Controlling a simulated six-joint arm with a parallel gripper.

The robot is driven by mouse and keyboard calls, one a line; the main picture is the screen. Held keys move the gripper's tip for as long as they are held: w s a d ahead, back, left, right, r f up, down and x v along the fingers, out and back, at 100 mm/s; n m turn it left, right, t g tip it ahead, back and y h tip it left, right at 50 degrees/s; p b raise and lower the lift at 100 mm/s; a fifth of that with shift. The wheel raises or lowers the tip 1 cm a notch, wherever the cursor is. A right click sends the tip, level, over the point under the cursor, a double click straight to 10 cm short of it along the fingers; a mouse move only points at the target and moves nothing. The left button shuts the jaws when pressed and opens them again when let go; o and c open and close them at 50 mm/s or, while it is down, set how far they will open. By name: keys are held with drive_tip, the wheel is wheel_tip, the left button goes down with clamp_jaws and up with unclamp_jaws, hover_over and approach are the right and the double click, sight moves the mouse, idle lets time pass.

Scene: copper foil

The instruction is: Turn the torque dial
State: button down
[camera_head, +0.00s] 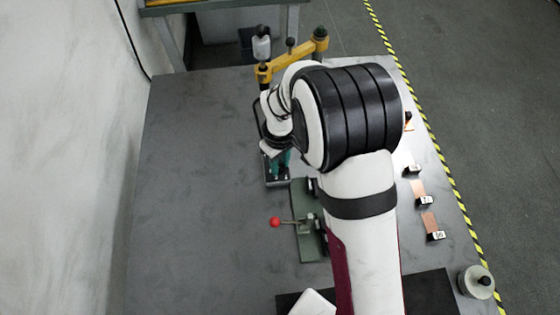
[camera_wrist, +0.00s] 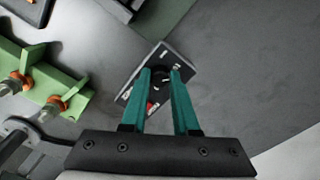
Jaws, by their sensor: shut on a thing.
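The torque dial is a small dark knob (camera_wrist: 161,77) on a grey plate (camera_wrist: 182,60) with white and red marks, seen in the wrist view. My gripper (camera_wrist: 161,74) has two teal fingers that reach down to the knob, one on each side, and is shut on it. The fingers hide part of the knob and the plate, so the dial's setting cannot be read. In the head view my gripper (camera_head: 282,164) shows only as a bit of teal beyond the arm, and the dial is hidden there.
A green fixture with a red-balled lever (camera_head: 275,222) stands nearer on the table. A yellow-armed press (camera_head: 290,60) is at the back. Copper strips with black blocks (camera_head: 425,201) lie along the right edge. A grey weight (camera_head: 476,282) sits front right. The table's left side (camera_head: 200,180) is clear.

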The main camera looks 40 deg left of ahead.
sight(280, 166)
drive_tip(key=m, duration=0.4)
drive_tip(key=shift+m, duration=2.8)
drive_tip(key=c, duration=0.7)
unclamp_jaws()
drive_tip(key=shift+o, duration=0.2)
wheel_tip(280, 166, up, 16)
